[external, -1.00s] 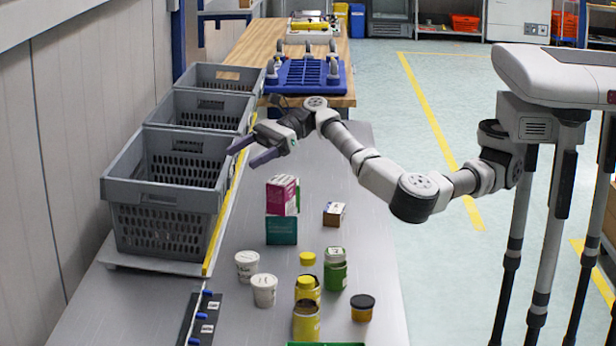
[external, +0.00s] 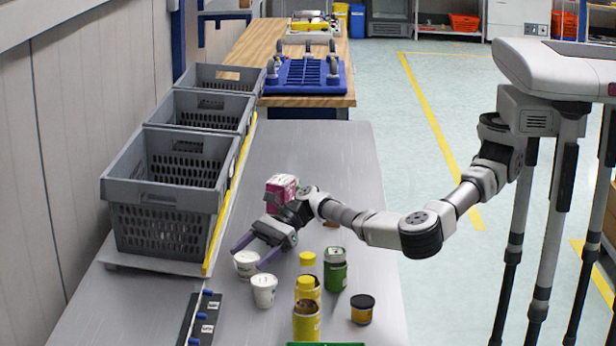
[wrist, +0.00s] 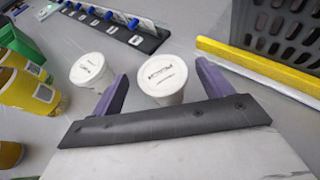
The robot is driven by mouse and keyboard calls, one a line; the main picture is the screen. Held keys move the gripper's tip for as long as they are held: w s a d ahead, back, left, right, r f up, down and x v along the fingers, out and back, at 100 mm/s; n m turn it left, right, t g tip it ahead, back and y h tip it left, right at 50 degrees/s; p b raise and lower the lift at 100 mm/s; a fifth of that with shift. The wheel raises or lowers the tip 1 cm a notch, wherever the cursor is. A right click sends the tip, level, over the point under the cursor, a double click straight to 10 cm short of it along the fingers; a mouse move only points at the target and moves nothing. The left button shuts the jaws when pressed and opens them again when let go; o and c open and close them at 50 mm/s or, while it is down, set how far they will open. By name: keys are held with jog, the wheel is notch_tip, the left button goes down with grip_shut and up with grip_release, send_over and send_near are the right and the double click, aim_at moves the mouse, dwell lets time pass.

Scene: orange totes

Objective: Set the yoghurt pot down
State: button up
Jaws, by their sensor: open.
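Two white yoghurt pots with lids stand upright on the grey table. The rear pot (external: 246,266) is by my gripper (external: 248,258), and it also shows between the two purple fingers in the wrist view (wrist: 163,80). My gripper is open, with one finger on each side of this pot; I cannot tell whether either touches it. The second pot (external: 264,291) stands in front of it, outside the fingers, and shows at the left in the wrist view (wrist: 90,72).
Yellow jars (external: 307,320), a green jar (external: 335,272) and a dark-lidded jar (external: 362,309) stand to the right. A pink box (external: 281,190) is behind my gripper. Grey crates (external: 160,195) line the left behind a yellow rail (external: 222,222). A dark strip (external: 203,318) lies front left.

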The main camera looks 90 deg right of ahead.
aim_at(241, 259)
jog(key=shift+p+x, duration=0.45)
jog(key=shift+x, duration=1.35)
jog(key=shift+d, duration=0.1)
jog(key=c, duration=1.2)
jog(key=shift+o, duration=0.2)
jog(key=shift+r, duration=0.1)
jog(key=shift+r+p, duration=0.75)
jog(key=shift+r, duration=0.05)
notch_tip(241, 259, up, 5)
jog(key=shift+p, duration=0.4)
jog(key=s+d, duration=2.2)
jog(key=d, duration=0.1)
jog(key=shift+s, duration=0.25)
